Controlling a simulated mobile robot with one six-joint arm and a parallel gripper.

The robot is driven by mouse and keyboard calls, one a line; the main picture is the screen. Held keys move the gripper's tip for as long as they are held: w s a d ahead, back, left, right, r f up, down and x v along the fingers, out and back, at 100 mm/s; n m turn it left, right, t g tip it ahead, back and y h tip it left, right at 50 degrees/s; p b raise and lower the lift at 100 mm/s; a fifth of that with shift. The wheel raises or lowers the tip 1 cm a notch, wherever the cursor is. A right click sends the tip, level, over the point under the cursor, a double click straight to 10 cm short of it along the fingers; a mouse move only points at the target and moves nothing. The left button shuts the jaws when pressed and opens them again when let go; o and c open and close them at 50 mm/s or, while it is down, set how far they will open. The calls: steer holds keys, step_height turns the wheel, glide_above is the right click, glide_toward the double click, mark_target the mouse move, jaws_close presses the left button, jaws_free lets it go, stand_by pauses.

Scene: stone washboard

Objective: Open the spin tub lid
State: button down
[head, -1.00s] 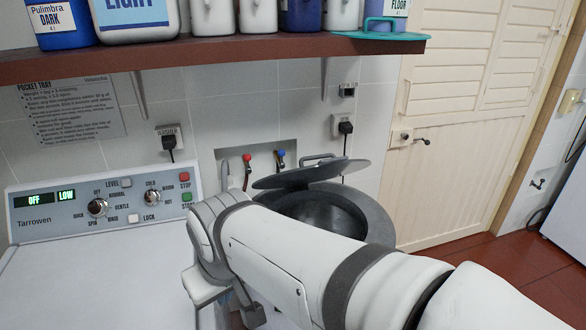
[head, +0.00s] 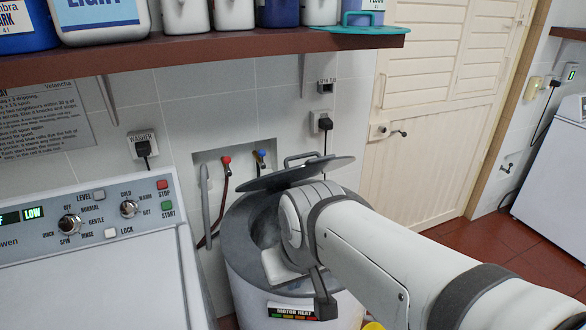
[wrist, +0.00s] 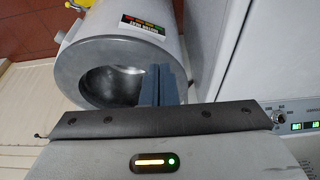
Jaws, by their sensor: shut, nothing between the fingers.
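The spin tub (head: 240,262) is a grey round drum with a dark rim, right of the washer. Its lid (head: 300,172) is a dark disc with a bar handle, raised and tilted over the back of the opening, which shows below it. In the wrist view the round opening (wrist: 110,82) is uncovered and the lid cannot be made out. My gripper's blue-grey fingers (wrist: 163,84) are shut and empty, overlapping the opening's edge in that view. In the head view my wrist covers the tub's front right, and the fingertips cannot be made out.
The washer (head: 90,275) stands close on the left. Two taps with hoses (head: 226,162) are in the wall recess behind the tub. A brown shelf (head: 200,55) with bottles hangs above. A cream door (head: 440,120) and red floor (head: 535,258) are at right.

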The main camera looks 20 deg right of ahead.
steer(key=w+a+f+m+g+y+b, duration=0.1)
steer(key=w+a+f+m+y+b, duration=0.3)
steer(key=a+f+m+y, duration=0.4)
steer(key=m+t+h+b, duration=0.3)
steer(key=m+t+h, duration=0.5)
steer(key=m+t, duration=1.4)
glide_toward(306, 170)
steer(key=w+r+m+g, duration=0.1)
steer(key=w+m+g, duration=0.1)
steer(key=m+g, duration=0.4)
steer(key=w+r, duration=0.1)
steer(key=w+r+p, duration=0.1)
steer(key=shift+w+d+r, duration=0.3)
steer(key=shift+r, duration=0.1)
steer(key=shift+w+r, duration=0.2)
steer(key=shift+w, duration=0.15)
